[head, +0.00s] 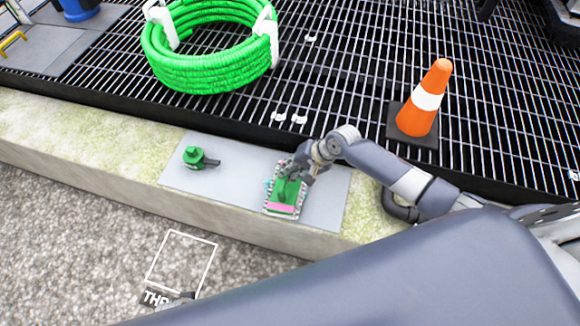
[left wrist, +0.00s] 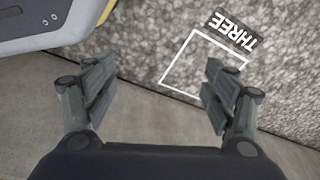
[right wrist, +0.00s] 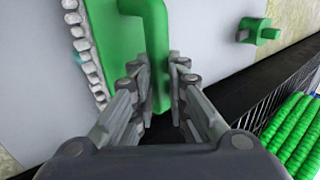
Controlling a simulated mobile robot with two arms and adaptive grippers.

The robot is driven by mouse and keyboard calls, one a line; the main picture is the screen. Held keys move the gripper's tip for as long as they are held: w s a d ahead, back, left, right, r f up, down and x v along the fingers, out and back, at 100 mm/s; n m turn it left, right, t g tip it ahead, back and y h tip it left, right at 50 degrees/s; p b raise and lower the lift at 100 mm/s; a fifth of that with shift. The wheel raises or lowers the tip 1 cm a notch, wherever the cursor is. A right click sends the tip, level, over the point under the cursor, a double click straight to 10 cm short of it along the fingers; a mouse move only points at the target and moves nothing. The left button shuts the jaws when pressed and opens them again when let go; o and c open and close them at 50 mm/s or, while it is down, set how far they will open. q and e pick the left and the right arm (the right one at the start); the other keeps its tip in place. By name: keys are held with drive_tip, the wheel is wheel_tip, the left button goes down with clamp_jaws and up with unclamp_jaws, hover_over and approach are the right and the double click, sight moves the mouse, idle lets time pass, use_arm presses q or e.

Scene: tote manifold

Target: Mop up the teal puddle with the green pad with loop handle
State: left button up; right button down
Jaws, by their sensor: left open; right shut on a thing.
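The green pad with loop handle (head: 287,193) lies on a grey plate (head: 235,170) on the concrete ledge. It has a pale knobbly fringe and a pink strip at its near end. My right gripper (head: 300,172) is shut on its handle; the right wrist view shows the fingers (right wrist: 162,88) around the green loop (right wrist: 155,45). A little of the teal puddle (head: 268,184) shows at the pad's left edge, and a trace in the right wrist view (right wrist: 82,58). The pad hides the rest. My left gripper (left wrist: 160,85) is open and empty over the gravel floor.
A green valve-like fitting (head: 196,157) is on the plate's left part. A coiled green hose (head: 210,50) and an orange cone (head: 425,100) stand on the grating behind. A white outlined square (head: 182,262) marked THREE is on the gravel below the ledge.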

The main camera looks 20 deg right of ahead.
sight(282, 193)
drive_tip(key=shift+s+a+p, duration=0.5)
drive_tip(key=shift+s+p, duration=0.2)
drive_tip(key=shift+p, duration=0.05)
drive_tip(key=shift+s+a+f+p, duration=0.15)
drive_tip(key=shift+s+a+p, duration=0.15)
drive_tip(key=shift+s+p, duration=0.25)
drive_tip(key=shift+s+a, duration=0.15)
drive_tip(key=shift+s, duration=0.1)
drive_tip(key=shift+s+a+p, duration=0.4)
drive_tip(key=shift+s+p, duration=0.25)
drive_tip(key=shift+p, duration=0.3)
use_arm(q)
drive_tip(key=s+a+f, duration=0.1)
drive_tip(key=s+f, duration=0.4)
drive_tip(key=s, duration=0.3)
drive_tip(key=s+a+f+g+p, duration=0.1)
drive_tip(key=s+a+f, duration=0.1)
drive_tip(key=s+f, duration=0.3)
drive_tip(key=shift+s+f, duration=0.2)
drive_tip(key=shift+s, duration=2.05)
use_arm(e)
drive_tip(key=shift+s+a+f, duration=0.1)
drive_tip(key=shift+s+a, duration=0.45)
drive_tip(key=shift+s, duration=0.25)
use_arm(q)
drive_tip(key=shift+a, duration=0.1)
use_arm(e)
drive_tip(key=shift+a, duration=0.1)
